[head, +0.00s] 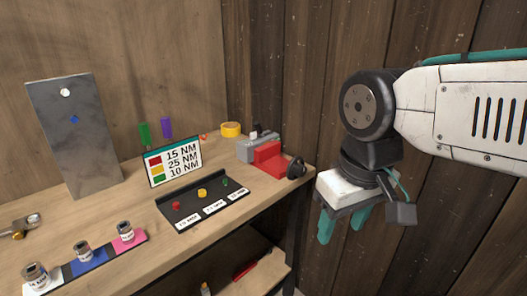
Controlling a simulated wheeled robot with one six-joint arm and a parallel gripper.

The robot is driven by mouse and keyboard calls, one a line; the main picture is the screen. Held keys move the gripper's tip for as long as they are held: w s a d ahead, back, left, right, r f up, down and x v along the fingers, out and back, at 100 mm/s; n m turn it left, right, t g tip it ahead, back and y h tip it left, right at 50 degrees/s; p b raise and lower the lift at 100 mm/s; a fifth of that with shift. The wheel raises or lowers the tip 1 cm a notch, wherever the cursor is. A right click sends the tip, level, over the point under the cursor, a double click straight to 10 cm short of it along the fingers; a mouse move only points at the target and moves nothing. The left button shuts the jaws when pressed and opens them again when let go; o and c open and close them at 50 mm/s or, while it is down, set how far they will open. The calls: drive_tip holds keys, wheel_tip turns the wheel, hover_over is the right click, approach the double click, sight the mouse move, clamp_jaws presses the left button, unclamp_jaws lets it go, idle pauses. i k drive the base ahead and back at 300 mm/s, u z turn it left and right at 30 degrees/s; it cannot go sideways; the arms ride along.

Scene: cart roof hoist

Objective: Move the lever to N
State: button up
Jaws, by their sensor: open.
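I cannot make out a lever or an N mark in the head view. My gripper (343,230) hangs at the right of the picture with its teal fingers pointing down. The fingers are apart with nothing between them. It is to the right of the workbench (262,206), clear of the bench's right end.
On the bench stand a grey panel (76,145), a torque sign (174,162), a black tray (203,205) with coloured pieces, several jars on a coloured strip (92,262), yellow tape (231,129) and a red-and-grey device (270,160). Wooden walls stand behind.

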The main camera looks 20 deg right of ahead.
sight(256, 124)
drive_tip(key=u, duration=0.45)
drive_tip(key=k, duration=0.55)
drive_tip(key=u, duration=0.9)
drive_tip(key=i, duration=0.65)
drive_tip(key=z, duration=0.85)
drive_tip(key=i, duration=0.45)
drive_tip(key=z, duration=0.5)
